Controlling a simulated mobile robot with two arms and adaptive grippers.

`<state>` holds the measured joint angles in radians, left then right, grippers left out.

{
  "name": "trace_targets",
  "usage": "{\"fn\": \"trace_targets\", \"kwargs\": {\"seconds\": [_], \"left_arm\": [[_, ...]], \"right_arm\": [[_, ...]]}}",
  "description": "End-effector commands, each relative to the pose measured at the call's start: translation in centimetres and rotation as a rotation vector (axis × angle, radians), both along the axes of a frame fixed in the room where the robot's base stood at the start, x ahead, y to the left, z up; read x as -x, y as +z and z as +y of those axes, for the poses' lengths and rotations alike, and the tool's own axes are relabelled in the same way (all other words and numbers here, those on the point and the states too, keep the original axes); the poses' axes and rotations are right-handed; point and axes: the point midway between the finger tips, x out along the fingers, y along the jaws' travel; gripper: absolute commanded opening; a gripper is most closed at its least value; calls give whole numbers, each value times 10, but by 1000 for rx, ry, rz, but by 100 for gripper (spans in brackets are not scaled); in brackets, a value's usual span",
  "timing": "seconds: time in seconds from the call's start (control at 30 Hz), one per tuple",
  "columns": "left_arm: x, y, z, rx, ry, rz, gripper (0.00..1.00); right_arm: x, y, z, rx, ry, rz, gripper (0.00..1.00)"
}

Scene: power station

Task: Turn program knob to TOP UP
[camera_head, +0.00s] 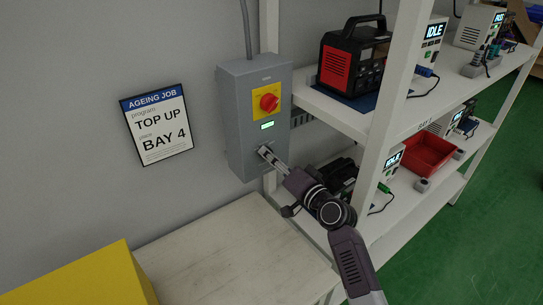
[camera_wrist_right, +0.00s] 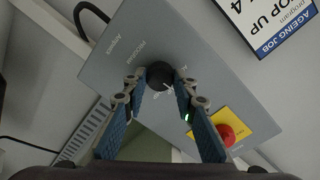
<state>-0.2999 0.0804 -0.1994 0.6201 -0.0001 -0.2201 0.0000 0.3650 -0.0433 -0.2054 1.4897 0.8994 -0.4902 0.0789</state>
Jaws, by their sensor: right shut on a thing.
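The grey control box (camera_head: 255,120) is fixed to the wall. The program knob (camera_wrist_right: 159,76) is a small black round knob on the box's front, with a white mark on it; in the head view it is mostly hidden by the fingers. My right gripper (camera_head: 267,153) reaches up to the lower part of the box. In the wrist view the fingers of the right gripper (camera_wrist_right: 159,90) are closed on either side of the knob. My left gripper is not in view.
A red rotary switch on a yellow plate (camera_head: 258,101) and a small green display (camera_head: 267,126) sit above the knob. A wall sign (camera_head: 157,125) reads TOP UP, BAY 4. A white shelf post (camera_head: 396,110) and devices stand right; a bench (camera_head: 235,255) lies below.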

Motion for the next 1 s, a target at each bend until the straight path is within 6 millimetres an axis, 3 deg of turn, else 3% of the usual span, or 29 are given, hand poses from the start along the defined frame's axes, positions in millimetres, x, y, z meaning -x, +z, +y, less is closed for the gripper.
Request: {"fn": "trace_targets", "kwargs": {"seconds": [0.7, 0.73, 0.9, 1.0], "left_arm": [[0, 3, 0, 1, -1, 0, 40], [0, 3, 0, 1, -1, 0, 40], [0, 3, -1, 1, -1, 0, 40], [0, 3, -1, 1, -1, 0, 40]], "right_arm": [[0, 0, -1, -67, -1, 48, 2], [0, 0, -1, -67, -1, 48, 27], [0, 0, 0, -67, -1, 48, 44], [0, 0, 0, -67, -1, 48, 44]]}}
